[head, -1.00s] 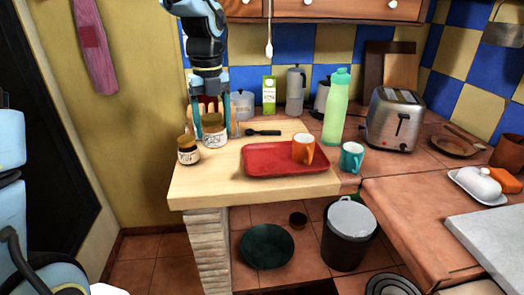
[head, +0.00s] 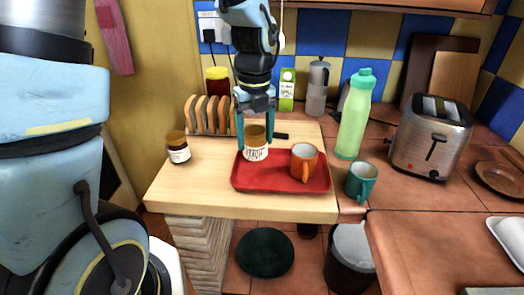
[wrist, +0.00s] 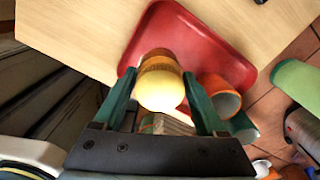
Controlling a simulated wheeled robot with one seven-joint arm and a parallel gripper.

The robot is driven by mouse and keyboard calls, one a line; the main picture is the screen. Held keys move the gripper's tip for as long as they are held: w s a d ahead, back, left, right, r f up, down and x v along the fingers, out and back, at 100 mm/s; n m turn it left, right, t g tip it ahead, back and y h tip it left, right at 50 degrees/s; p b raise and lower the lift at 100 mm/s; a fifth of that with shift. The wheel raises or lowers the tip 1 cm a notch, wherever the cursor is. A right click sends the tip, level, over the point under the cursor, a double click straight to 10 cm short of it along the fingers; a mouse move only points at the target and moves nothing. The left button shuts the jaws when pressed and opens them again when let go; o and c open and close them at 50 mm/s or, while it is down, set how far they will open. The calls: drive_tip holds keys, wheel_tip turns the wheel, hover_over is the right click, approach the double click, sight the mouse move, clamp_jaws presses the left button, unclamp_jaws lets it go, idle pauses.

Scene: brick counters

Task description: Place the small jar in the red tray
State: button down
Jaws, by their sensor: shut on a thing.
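My gripper (head: 256,140) is shut on a white-labelled jar with a brown lid (head: 256,152), one finger on each side. The jar is upright over the left part of the red tray (head: 272,182); I cannot tell whether its base touches the tray. In the wrist view the jar (wrist: 160,85) is between the fingers, with the red tray (wrist: 180,28) behind it. A second, similar jar with a brown lid (head: 178,149) stands on the wooden counter, left of the tray. It looks slightly shorter than the held one.
An orange mug (head: 304,163) stands in the tray, right of the held jar. A teal mug (head: 362,181) and green bottle (head: 355,118) stand right of the tray. A toast rack (head: 207,115) is behind. Bare wood (head: 200,190) lies left of the tray.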

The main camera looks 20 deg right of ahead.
sight(255, 152)
drive_tip(key=shift+f, duration=2.2)
drive_tip(key=shift+f, duration=0.15)
unclamp_jaws()
